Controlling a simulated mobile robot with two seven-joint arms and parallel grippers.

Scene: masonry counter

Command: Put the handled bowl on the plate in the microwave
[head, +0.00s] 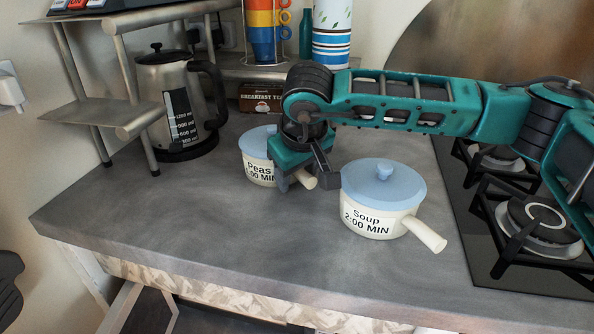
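Two cream handled bowls with light blue lids stand upright on the grey counter. The one labelled "Peas" (257,172) is partly hidden behind my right gripper. The one labelled "Soup" (372,222) is closer, to the right, with its handle pointing down to the right. My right gripper (305,181) points down at the Peas bowl's handle. Its fingers are apart, one on each side of the handle; contact is not clear. I do not make out the microwave or the plate, nor my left gripper.
A steel kettle (171,95) stands at the back left beside a metal shelf (95,116). Stacked colored cups (262,30), patterned paper cups (331,40) and a tea box (262,98) are at the back. A gas hob (480,240) is at the right. The counter's front left is clear.

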